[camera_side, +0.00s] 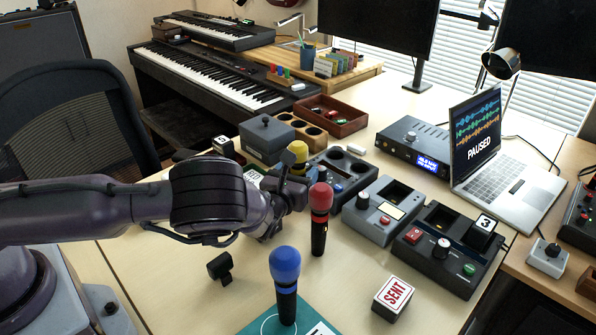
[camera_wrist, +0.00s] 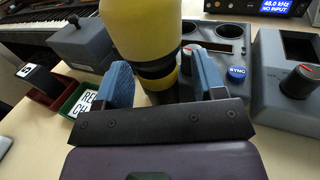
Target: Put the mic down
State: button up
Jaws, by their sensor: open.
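The yellow-headed mic (camera_side: 298,150) is upright beyond my gripper (camera_side: 292,183) in the side view, its lower part hidden by the gripper. In the wrist view the yellow mic (camera_wrist: 150,32) stands between the two blue fingers of my gripper (camera_wrist: 165,80), which are open on either side of it. Its foot is hidden there, so I cannot tell what it rests on. A red-headed mic (camera_side: 320,200) stands upright on the table to the right of my gripper. A blue-headed mic (camera_side: 285,268) stands upright at the front on a teal mat (camera_side: 255,322).
A grey block with round wells (camera_side: 357,167) is just behind the yellow mic. A SENT block (camera_side: 393,298) and a small black clip (camera_side: 220,266) lie nearer. Bare table lies between them.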

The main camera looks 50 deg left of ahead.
aim_at(295, 165)
jog(key=shift+w, duration=0.1)
jog(key=shift+c, duration=0.2)
jog(key=c, duration=1.1)
grip_shut()
jog(key=shift+r, duration=0.45)
notch_tip(295, 165, up, 3)
jog(key=shift+f, duration=0.2)
jog(key=s+r+n+y, duration=0.1)
jog(key=s+r+y, duration=0.1)
jog(key=s+r, duration=0.9)
jog(key=s, duration=0.3)
jog(key=shift+s+g, duration=0.3)
jog(key=shift+g, duration=0.1)
